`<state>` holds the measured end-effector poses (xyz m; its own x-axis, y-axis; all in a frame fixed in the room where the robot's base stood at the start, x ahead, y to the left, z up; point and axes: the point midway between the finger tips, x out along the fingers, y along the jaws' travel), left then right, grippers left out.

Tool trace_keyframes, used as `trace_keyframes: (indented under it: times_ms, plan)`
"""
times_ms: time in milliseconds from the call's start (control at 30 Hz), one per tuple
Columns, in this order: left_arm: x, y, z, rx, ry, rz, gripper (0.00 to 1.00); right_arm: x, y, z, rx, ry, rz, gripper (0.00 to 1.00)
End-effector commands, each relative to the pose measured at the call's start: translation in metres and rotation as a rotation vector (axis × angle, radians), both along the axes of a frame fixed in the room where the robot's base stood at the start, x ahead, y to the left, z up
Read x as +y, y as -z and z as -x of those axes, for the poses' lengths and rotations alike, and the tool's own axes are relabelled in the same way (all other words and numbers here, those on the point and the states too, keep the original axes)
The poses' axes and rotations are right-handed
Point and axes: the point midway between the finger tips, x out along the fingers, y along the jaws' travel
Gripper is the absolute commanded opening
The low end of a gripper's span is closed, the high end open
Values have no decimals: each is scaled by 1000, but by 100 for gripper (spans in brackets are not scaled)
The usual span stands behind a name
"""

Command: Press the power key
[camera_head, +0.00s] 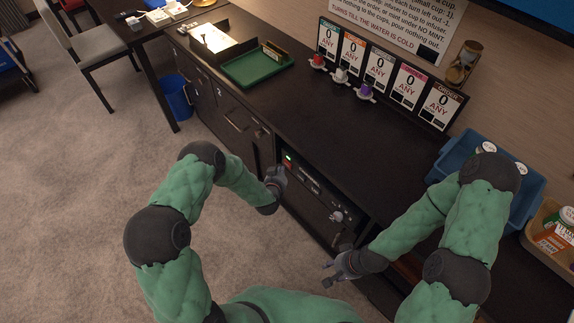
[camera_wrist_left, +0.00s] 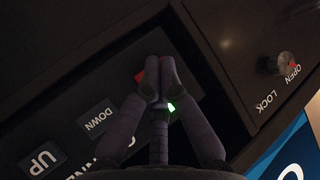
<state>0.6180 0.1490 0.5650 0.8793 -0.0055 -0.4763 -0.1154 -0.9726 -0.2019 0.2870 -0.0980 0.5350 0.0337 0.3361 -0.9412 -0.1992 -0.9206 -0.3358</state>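A dark appliance front (camera_head: 318,205) under the counter carries a control panel (camera_head: 302,172) with a small green light (camera_head: 288,157). In the left wrist view my left gripper (camera_wrist_left: 158,68) has its fingertips together in front of the panel, beside the green light (camera_wrist_left: 171,107). A bit of red (camera_wrist_left: 140,76) shows behind the fingertips and is mostly covered. I cannot tell whether the fingertips touch it. In the head view the left gripper (camera_head: 280,174) is at the panel's left part. My right gripper (camera_head: 328,274) is open and empty, lower right.
The DOWN key (camera_wrist_left: 97,120) and UP key (camera_wrist_left: 42,160) lie left of the fingers in the left wrist view. An OPEN/LOCK knob (camera_wrist_left: 287,63) is at right. Above, the counter (camera_head: 320,120) bears a green tray (camera_head: 258,68) and a blue crate (camera_head: 440,166). Carpet is clear at left.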

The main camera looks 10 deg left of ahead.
Motion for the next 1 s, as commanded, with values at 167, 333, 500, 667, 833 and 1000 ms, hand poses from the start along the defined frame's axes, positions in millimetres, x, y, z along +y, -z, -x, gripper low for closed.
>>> trace_keyframes:
  times_ms: [167, 333, 500, 667, 833, 1000]
  plan:
    - [-2, 0, -2, 0, 0, 0, 0, 0, 0, 0, 0, 0, 0, 40]
    - [-5, 0, -6, -1, 0, 0, 0, 0, 0, 0, 0, 0, 0, 40]
    - [-5, 0, -7, 0, 0, 0, 0, 0, 0, 0, 0, 0, 0, 40]
    - [-5, 0, -7, 0, 0, 0, 0, 0, 0, 0, 0, 0, 0, 40]
    - [-6, 0, -7, 0, 0, 0, 0, 0, 0, 0, 0, 0, 0, 40]
    - [-7, 0, -9, 0, 0, 0, 0, 0, 0, 0, 0, 0, 0, 40]
